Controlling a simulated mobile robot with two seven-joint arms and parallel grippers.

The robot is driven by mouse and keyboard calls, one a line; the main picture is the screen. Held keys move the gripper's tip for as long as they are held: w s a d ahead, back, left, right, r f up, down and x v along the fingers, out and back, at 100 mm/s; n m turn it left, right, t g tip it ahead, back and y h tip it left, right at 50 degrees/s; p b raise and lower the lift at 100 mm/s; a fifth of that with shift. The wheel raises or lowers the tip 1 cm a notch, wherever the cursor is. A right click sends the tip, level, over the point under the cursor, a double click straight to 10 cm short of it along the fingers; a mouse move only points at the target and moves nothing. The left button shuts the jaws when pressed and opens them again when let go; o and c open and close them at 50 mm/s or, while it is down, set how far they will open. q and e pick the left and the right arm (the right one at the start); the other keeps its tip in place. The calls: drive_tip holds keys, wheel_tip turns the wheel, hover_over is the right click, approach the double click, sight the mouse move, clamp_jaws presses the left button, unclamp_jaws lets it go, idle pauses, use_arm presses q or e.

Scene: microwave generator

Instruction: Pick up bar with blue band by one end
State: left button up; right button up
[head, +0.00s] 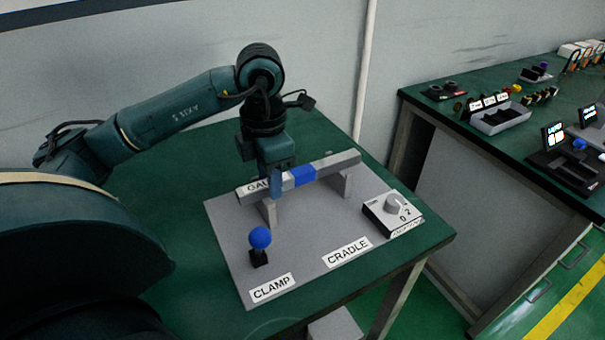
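The grey bar with a blue band (330,168) lies level across two grey supports on a grey board. The blue band is near its middle, and part of a "GAU..." label shows at its left end. My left gripper (275,182) points down at the bar between the label and the band. One finger shows in front of the bar and covers part of the label. The other finger is hidden, so I cannot tell if the gripper is closed on the bar. My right gripper is not in view.
The grey board (235,255) carries CLAMP and CRADLE labels, a blue-knobbed lever (260,240) at front left and a dial box (393,213) at right. It rests on a green table (190,165). Another green table (430,112) with trays and devices stands at right, across a gap.

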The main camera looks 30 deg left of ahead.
use_arm(q)
clamp_jaws()
idle(0.3)
